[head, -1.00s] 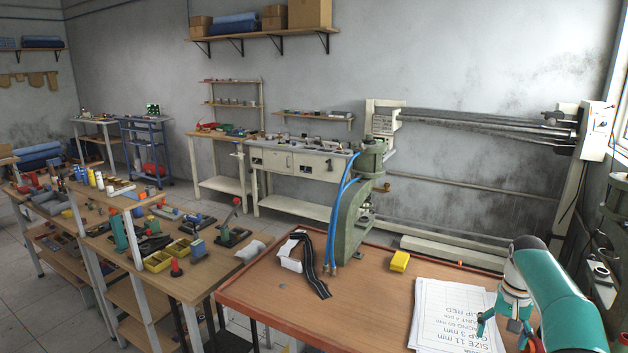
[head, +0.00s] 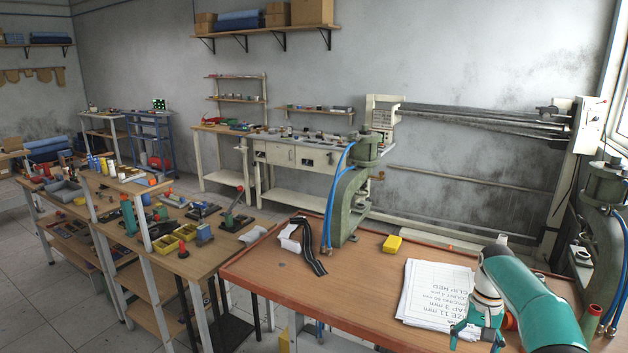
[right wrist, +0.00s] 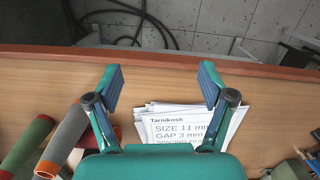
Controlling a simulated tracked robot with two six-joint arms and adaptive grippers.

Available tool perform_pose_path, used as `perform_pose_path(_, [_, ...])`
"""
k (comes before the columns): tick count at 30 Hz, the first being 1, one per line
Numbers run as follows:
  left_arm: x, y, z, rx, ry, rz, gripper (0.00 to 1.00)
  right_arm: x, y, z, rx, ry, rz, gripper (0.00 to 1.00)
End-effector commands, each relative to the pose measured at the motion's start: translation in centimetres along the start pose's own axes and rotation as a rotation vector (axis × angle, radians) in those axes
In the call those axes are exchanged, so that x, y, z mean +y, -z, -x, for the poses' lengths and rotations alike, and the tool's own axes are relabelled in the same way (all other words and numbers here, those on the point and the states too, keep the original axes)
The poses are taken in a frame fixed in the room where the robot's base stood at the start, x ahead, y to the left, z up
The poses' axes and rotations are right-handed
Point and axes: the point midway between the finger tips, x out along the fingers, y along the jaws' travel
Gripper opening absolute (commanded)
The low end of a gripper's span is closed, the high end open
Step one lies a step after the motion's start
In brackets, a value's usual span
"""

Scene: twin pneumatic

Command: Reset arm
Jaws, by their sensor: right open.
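My right arm (head: 535,300) reaches in from the lower right of the head view. Its gripper (head: 478,335) is beside the front edge of the white paper sheets. In the right wrist view the gripper (right wrist: 161,82) is open, with its two teal fingers wide apart and nothing between them. The printed sheets (right wrist: 180,125) lie below and partly behind the right finger, reading "SIZE 11 mm" and "GAP 3 mm". In the head view the sheets (head: 437,290) lie on the red-edged worktable (head: 345,275). My left gripper is not in view.
A green press (head: 350,205) with blue hoses stands at the table's back; another machine (head: 603,200) stands at the right. Red and green tubes (right wrist: 25,145) lie left in the wrist view.

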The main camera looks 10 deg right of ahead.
Motion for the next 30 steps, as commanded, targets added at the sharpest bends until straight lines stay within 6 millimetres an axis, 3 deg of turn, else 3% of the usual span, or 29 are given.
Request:
perform_pose_path(5, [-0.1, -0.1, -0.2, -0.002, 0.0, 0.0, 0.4, -3.5, -2.6, -4.0, -0.093, 0.0, 0.082, 0.81])
perform_pose_path(11, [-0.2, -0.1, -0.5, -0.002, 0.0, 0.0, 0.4, -8.7, -7.5, -11.1, -0.195, 0.022, 0.212, 0.81])
perform_pose_path(17, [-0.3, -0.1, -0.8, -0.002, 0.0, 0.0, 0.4, -13.9, -16.7, -19.9, -0.28, 0.087, 0.354, 0.81])
perform_pose_path(21, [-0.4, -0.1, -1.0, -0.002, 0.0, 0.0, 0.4, -15.7, -24.7, -24.8, -0.314, 0.144, 0.42, 0.81])
perform_pose_path(27, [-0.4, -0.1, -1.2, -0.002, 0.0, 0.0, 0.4, -15.4, -36.0, -28.7, -0.301, 0.221, 0.451, 0.81])
perform_pose_path(30, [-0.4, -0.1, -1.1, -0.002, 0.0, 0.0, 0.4, -14.5, -39.5, -29.2, -0.248, 0.252, 0.436, 0.81])
